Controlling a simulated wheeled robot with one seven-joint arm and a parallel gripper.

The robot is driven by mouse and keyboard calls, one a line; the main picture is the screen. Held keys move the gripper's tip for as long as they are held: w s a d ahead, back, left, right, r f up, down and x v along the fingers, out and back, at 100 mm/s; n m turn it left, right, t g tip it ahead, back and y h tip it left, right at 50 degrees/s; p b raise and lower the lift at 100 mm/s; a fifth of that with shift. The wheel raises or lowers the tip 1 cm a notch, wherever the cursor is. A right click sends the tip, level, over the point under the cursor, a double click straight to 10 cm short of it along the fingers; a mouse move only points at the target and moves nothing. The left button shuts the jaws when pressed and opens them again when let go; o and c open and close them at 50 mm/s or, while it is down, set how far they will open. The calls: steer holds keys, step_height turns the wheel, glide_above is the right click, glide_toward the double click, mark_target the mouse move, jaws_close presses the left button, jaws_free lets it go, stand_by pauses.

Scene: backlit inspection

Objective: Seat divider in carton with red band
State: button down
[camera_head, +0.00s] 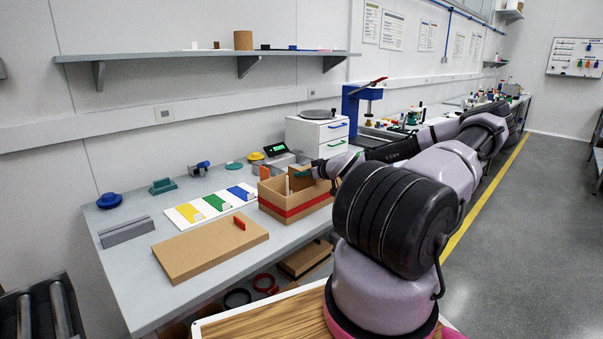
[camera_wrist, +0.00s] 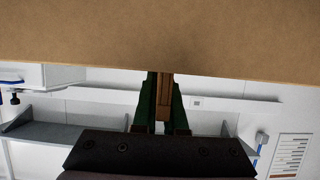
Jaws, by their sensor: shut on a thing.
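The carton with the red band (camera_head: 283,211) stands open at the top on the bench, right of the colour card. My gripper (camera_head: 304,174) is over the carton's opening. In the wrist view my green fingers (camera_wrist: 163,104) are shut on a brown tab, and a broad brown cardboard panel, the divider (camera_wrist: 160,35), fills the top of that view. In the head view a brown panel shows at the carton's opening below the fingers. How deep the divider sits and its lower edge are hidden by the carton walls and my arm.
A flat brown box (camera_head: 205,252) with a red tab lies at the front left. A card with yellow, green and blue fields (camera_head: 213,205) lies beside the carton. A white drawer unit (camera_head: 318,134) and blue press (camera_head: 352,108) stand behind. A shelf (camera_head: 200,56) hangs above.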

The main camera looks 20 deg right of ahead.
mark_target(302, 182)
steer(key=shift+f, duration=1.65)
steer(key=c, duration=0.9)
jaws_free()
steer(key=v, duration=1.1)
steer(key=shift+f, duration=0.1)
